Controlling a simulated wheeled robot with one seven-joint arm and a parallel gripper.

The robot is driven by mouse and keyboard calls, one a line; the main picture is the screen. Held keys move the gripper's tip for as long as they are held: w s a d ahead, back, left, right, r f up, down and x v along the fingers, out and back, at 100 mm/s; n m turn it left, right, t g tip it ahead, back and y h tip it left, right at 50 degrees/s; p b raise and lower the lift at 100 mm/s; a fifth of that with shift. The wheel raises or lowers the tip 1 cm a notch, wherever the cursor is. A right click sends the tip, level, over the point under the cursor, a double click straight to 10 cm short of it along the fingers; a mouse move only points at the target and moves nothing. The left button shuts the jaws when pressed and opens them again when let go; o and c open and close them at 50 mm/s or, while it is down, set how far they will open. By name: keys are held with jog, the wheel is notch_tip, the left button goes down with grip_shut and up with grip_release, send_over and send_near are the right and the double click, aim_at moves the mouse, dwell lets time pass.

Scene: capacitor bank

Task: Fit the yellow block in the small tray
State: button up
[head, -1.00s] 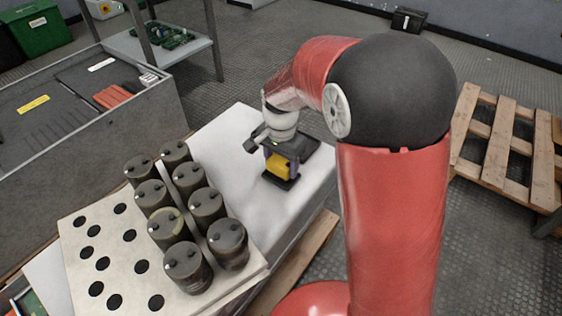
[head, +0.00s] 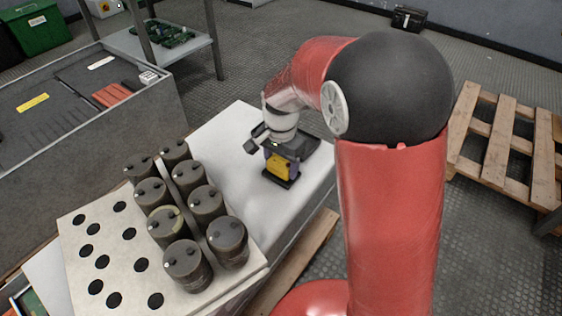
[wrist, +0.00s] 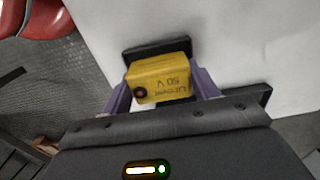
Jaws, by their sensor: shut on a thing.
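The yellow block (wrist: 162,84), with dark print on its side, is between the two purple fingers of my gripper (wrist: 162,92) in the wrist view. The fingers are shut on it. In the head view my gripper (head: 281,162) points down over the white tabletop, with the yellow block (head: 279,167) low between its fingers. The small dark tray (head: 281,182) shows right under the block. In the wrist view part of the tray's dark rim (wrist: 152,48) shows beyond the block. The block hides the tray's inside, so I cannot tell whether it is seated.
Several dark capacitors (head: 186,262) stand close by, left of my gripper, on a pale board with holes (head: 115,270). A grey bin (head: 80,110) is at the left. The white tabletop (head: 225,140) around my gripper is mostly clear.

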jog(key=shift+f, duration=0.2)
dwell(0.6)
jog(key=o, duration=1.2)
jog(key=shift+o, duration=0.2)
